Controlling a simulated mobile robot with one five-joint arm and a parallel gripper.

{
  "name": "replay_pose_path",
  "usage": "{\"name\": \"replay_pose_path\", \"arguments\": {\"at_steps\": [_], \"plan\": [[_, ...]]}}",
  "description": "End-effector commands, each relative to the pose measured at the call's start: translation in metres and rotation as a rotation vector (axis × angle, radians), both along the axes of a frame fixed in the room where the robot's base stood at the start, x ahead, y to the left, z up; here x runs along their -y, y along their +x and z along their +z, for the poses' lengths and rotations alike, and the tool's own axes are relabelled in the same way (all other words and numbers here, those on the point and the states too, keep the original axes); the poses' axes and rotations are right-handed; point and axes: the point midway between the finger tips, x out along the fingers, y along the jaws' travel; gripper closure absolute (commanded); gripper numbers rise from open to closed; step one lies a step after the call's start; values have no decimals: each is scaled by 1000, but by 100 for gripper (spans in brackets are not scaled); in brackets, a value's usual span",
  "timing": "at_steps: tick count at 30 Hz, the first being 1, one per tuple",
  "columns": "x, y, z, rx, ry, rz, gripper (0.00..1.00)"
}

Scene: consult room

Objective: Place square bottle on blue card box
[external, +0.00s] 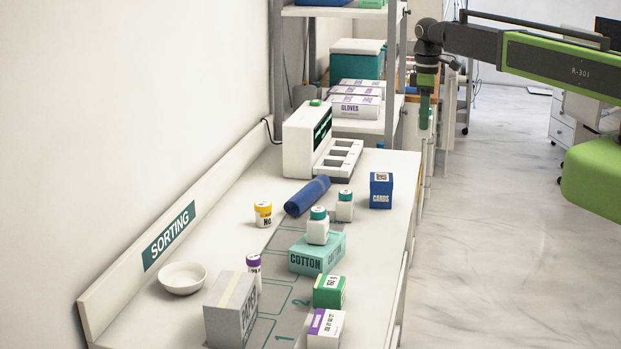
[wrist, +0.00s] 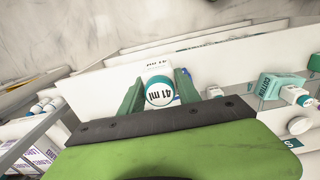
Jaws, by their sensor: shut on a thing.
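My gripper (external: 425,112) is shut on a white square bottle with a teal cap marked "41 ml". The bottle (wrist: 159,90) sits between the two green fingers in the wrist view; in the external view the fingers mostly hide it. The blue card box (external: 381,190), marked "CARDS", stands upright on the bench near its right edge, with nothing on its top. In the external view my gripper is in the air, above and to the right of the box. A small blue patch beside the held bottle in the wrist view is too hidden to identify.
Similar teal-capped bottles stand on the teal cotton box (external: 305,262) and on the bench (external: 345,207). A blue roll (external: 307,196) and a white device (external: 306,140) are behind. A shelf with glove boxes (external: 356,106) stands at the back.

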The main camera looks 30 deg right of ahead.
Motion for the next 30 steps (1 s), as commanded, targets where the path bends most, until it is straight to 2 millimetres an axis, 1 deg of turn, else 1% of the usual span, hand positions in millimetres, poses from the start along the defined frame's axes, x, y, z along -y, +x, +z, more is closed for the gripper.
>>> {"name": "replay_pose_path", "arguments": {"at_steps": [2, 4, 9, 12, 15, 18, 23, 26, 30], "plan": [[-5, 3, -7, 0, 0, 1, 100], [-16, 9, -18, 0, 0, 2, 100], [-57, 29, -48, 0, 0, 4, 100], [-80, 39, -62, 0, 0, 3, 100], [-96, 45, -71, 0, 0, 2, 100], [-104, 48, -73, 0, 0, 0, 100], [-106, 48, -73, 0, 0, -1, 100], [-106, 48, -86, 0, 0, -1, 100], [-106, 48, -112, 0, 0, -1, 100]]}}
